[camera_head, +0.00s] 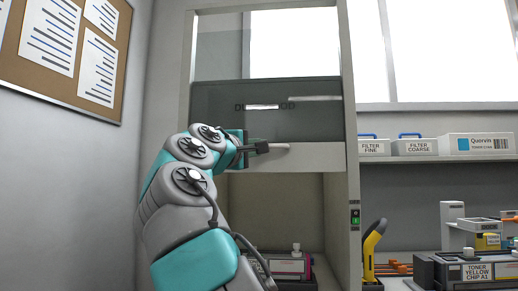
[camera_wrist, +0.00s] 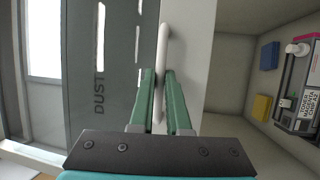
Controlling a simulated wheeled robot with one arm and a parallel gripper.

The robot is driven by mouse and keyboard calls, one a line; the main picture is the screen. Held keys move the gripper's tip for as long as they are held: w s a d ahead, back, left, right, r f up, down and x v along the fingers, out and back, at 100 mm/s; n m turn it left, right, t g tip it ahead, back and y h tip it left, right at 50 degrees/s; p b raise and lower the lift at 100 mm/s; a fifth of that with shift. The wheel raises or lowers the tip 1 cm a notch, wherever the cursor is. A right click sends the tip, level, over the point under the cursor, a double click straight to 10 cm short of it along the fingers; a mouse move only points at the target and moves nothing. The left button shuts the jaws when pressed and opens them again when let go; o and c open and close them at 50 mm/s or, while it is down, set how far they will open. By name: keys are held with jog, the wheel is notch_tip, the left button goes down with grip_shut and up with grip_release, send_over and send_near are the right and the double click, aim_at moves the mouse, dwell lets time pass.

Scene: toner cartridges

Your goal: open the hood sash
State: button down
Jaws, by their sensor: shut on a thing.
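The hood sash (camera_head: 225,95) is a dark glass panel with lettering on it and a pale bottom rail (camera_head: 320,157). Open space shows below the rail. A pale bar handle (camera_head: 280,147) runs along the rail. In the wrist view the sash (camera_wrist: 85,50) appears turned sideways, with the handle (camera_wrist: 163,45) passing between my fingers. My gripper (camera_head: 258,148) is shut on the handle; its green fingers also show in the wrist view (camera_wrist: 159,76). My arm hides the lower left of the hood in the head view.
Inside the hood is a toner cartridge (camera_head: 292,267), with a blue block (camera_wrist: 269,55) and a yellow block (camera_wrist: 262,107) on the wall. A wall stands close at left.

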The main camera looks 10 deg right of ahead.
jog(key=c, duration=0.9)
grip_release()
jog(key=b+v, duration=0.1)
jog(key=v, duration=0.6)
jog(key=shift+s+a, duration=0.25)
jog(key=shift+s, duration=0.05)
jog(key=shift+f, duration=0.15)
